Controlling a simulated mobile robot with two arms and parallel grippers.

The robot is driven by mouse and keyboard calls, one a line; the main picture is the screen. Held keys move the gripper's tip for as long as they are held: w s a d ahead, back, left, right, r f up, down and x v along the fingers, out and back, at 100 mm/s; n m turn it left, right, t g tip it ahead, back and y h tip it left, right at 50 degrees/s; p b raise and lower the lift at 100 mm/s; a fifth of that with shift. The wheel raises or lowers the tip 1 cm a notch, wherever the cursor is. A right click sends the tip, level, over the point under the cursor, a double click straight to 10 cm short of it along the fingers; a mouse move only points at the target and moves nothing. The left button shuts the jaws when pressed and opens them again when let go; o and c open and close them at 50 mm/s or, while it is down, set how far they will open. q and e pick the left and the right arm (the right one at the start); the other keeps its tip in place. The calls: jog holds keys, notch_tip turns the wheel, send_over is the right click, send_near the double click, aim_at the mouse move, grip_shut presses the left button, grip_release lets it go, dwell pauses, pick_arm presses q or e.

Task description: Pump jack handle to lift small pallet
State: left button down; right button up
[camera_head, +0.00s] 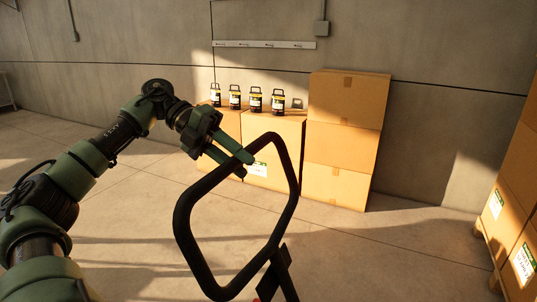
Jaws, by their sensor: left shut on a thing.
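The jack handle (184,237) is a dark, rounded loop on a shaft that runs down out of the bottom of the head view. The handle stands raised and tilted in front of me. My left gripper (246,164) reaches in from the left, its two green fingers closed around the upper left bar of the loop. The body of the jack and the small pallet under it cannot be made out. My right gripper is not in view.
Stacked cardboard boxes (345,133) stand against the back wall, with several black and yellow lanterns (255,99) on the lower ones. More boxes (523,235) rest on a pallet at the right edge. The concrete floor (140,210) between is clear.

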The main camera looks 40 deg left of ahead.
pick_arm(q)
jog(key=w+d+r+p, duration=0.2)
jog(key=d+p, duration=0.2)
jog(key=d, duration=0.3)
jog(key=w+d+r+p, duration=0.2)
jog(key=d+p, duration=0.2)
jog(key=d, duration=0.3)
jog(key=shift+p, duration=0.35)
jog(key=w+d+r+p, duration=0.1)
jog(key=w+d+p, duration=0.1)
jog(key=d+p, duration=0.4)
jog(key=w+d+r+p, duration=0.1)
jog(key=w+d+p, duration=0.2)
jog(key=d+p, duration=0.4)
jog(key=d, duration=0.5)
jog(key=shift+w+d+r, duration=0.15)
jog(key=shift+w+d, duration=0.15)
jog(key=shift+a, duration=0.2)
